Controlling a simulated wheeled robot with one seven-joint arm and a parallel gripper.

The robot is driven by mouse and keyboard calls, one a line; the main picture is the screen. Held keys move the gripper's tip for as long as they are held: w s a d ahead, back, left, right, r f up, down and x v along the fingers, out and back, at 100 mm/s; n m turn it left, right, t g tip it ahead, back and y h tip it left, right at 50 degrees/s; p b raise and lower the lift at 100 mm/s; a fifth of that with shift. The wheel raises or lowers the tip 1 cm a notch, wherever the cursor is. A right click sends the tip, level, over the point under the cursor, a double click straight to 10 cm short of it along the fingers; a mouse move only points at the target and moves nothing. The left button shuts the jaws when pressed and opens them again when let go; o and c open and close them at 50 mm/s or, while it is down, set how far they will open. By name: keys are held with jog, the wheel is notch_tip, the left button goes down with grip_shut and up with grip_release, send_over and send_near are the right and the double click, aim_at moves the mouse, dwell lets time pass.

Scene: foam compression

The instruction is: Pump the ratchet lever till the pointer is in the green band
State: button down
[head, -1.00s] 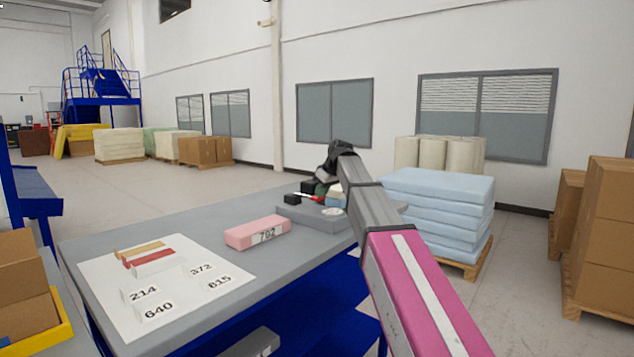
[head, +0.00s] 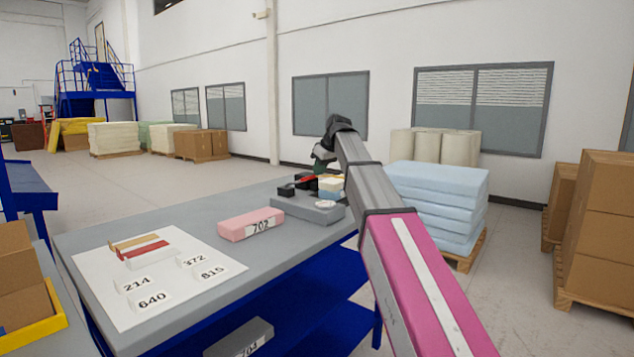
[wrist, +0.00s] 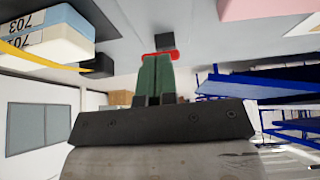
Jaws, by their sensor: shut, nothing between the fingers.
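The press device stands on the far end of the grey bench, with a grey base (head: 300,212) and a small white dial (head: 325,205). The pointer and green band are too small to read. A red piece, seemingly the lever (head: 304,183), shows near the black parts, and also in the wrist view (wrist: 160,57). A blue and white foam block marked 703 (wrist: 60,35) sits beside a yellow strip in the wrist view. My gripper (head: 318,165) is above the device; its green fingers (wrist: 157,75) are together and empty, overlapping the red piece in view. Contact cannot be told.
A pink block marked 702 (head: 250,224) lies on the bench in front of the device. A white sheet (head: 120,303) with number labels and sample strips lies nearer. The bench (head: 200,211) is clear between them. A pallet of blue foam sheets (head: 440,200) stands beyond my arm.

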jog(key=v, duration=0.6)
jog(key=shift+s+d+r, duration=0.25)
jog(key=shift+s+d, duration=0.05)
